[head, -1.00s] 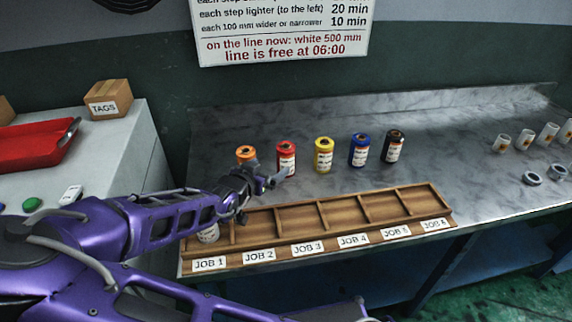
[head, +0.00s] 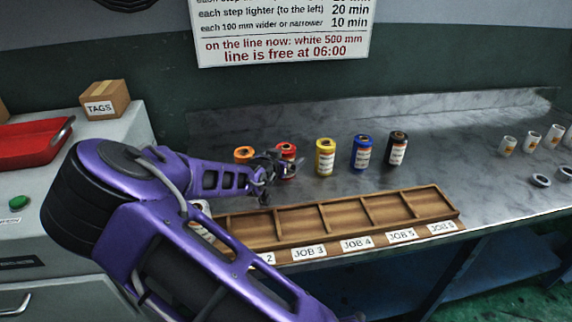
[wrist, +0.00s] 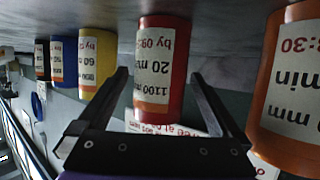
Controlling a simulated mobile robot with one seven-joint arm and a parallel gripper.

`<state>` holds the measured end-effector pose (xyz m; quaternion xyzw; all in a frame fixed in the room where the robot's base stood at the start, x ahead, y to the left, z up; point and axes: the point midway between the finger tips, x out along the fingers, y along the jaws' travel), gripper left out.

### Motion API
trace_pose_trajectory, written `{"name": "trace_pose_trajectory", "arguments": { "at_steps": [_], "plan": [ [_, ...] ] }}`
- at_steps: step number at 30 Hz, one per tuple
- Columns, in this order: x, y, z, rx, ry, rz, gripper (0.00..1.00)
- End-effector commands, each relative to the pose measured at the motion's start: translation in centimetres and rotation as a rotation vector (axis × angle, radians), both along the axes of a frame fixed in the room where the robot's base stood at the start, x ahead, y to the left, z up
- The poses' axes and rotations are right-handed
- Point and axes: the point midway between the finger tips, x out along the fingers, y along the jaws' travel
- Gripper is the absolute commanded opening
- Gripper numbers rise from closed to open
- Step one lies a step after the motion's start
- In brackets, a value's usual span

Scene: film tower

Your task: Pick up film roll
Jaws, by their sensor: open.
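A row of film rolls stands on the grey marbled bench: orange (head: 244,154), red (head: 286,150), yellow (head: 325,157), blue (head: 361,152) and black (head: 397,148). My gripper (head: 276,166) is in front of the red roll and partly hides it in the head view. In the wrist view, my gripper (wrist: 158,85) is open, with one finger on each side of the red roll (wrist: 160,65). The orange roll (wrist: 290,90) is close on the right; the yellow roll (wrist: 97,62) is on the left.
A wooden tray (head: 345,238) with JOB labels lies along the bench's front edge; my arm hides its left end. Small white rolls (head: 532,141) and grey rings (head: 541,181) are at the right. A TAGS box (head: 105,100) and red tray (head: 35,142) are at the left.

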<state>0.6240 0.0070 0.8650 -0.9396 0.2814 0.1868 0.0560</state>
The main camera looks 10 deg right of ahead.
Motion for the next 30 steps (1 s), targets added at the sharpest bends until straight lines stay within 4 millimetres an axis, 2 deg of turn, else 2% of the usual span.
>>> {"name": "trace_pose_trajectory", "arguments": {
  "at_steps": [6, 22, 30],
  "plan": [
    [0.05, -0.02, -0.01, 0.0, 0.0, 0.0, 1.0],
    [0.02, -0.01, -0.01, 0.0, 0.0, 0.0, 0.05],
    [0.05, -0.01, 0.35, 0.0, -0.001, 0.0, 0.02]
  ]
}}
